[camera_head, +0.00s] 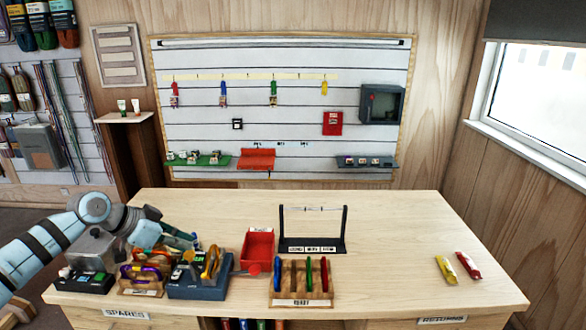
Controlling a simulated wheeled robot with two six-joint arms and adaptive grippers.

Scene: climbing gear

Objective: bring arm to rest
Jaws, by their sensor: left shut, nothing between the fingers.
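My left arm (60,232) comes in from the left side of the head view. My left gripper (155,222) hangs over the left end of the wooden table (400,230), above and behind a cluster of gear holders. It is shut with nothing held. Its fingertips are small in the picture and partly merge with the gear behind. My right gripper is out of view.
Below the left arm are a black tray (80,283), a wooden holder (140,291) and a blue bin (200,288). A red tray (258,252), a rack of coloured tools (302,300) and a black stand (313,246) are mid-table. Yellow (446,269) and red (468,265) pieces lie right.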

